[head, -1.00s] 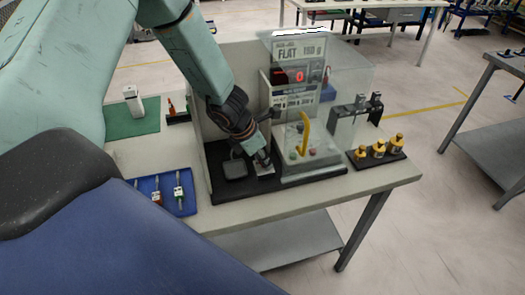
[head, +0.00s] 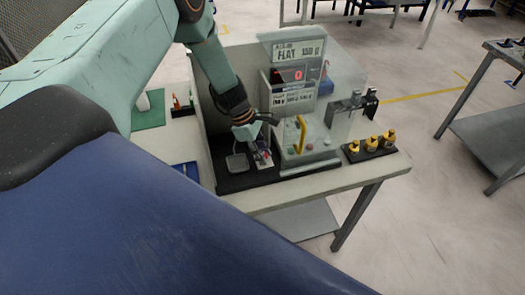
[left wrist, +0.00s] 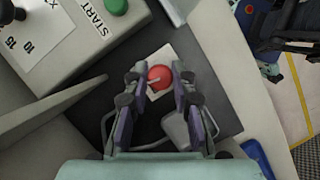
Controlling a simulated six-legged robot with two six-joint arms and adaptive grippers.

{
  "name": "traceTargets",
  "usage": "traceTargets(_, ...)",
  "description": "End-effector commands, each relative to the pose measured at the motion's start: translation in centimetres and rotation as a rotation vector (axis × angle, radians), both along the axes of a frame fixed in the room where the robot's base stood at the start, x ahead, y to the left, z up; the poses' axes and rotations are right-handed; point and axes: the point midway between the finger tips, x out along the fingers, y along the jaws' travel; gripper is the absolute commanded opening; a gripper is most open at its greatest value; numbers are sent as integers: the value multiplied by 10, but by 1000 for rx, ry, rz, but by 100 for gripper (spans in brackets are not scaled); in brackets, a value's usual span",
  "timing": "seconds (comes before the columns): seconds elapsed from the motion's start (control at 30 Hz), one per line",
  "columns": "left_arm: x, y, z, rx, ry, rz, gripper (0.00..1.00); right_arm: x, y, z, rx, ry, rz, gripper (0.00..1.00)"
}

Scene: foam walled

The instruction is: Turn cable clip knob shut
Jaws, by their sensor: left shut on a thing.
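A round red knob (left wrist: 160,77) with a pale line across it sits on a white plate (left wrist: 186,62) in the left wrist view. The two purple-padded fingers of my left gripper (left wrist: 161,82) are on either side of it, shut on it. In the head view my left gripper (head: 263,154) points down at this plate, between a dark grey square pad and the machine; the knob is largely hidden there. No cable can be made out. My right gripper is in neither view.
The grey square pad (head: 237,163) lies close left of the gripper. A machine (head: 297,90) with a yellow lever (head: 301,134) and clear cover stands right. Brass weights (head: 371,143) are at the bench's right; a green mat (head: 148,112) is at left.

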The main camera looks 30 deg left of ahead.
Motion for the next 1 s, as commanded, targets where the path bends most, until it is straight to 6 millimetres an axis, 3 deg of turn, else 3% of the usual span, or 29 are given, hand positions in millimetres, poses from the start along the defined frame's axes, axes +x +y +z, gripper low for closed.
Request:
traceTargets(0.4, 3, 0, 1, -1, -6, -159, 0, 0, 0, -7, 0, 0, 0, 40)
traceTargets(0.9, 4, 0, 2, -1, -7, -175, 0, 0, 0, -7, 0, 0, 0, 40)
traceTargets(0.93, 4, 0, 2, -1, -7, -175, 26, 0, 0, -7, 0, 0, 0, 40)
traceTargets(1.0, 4, 0, 2, -1, -7, -175, 32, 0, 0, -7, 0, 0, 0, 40)
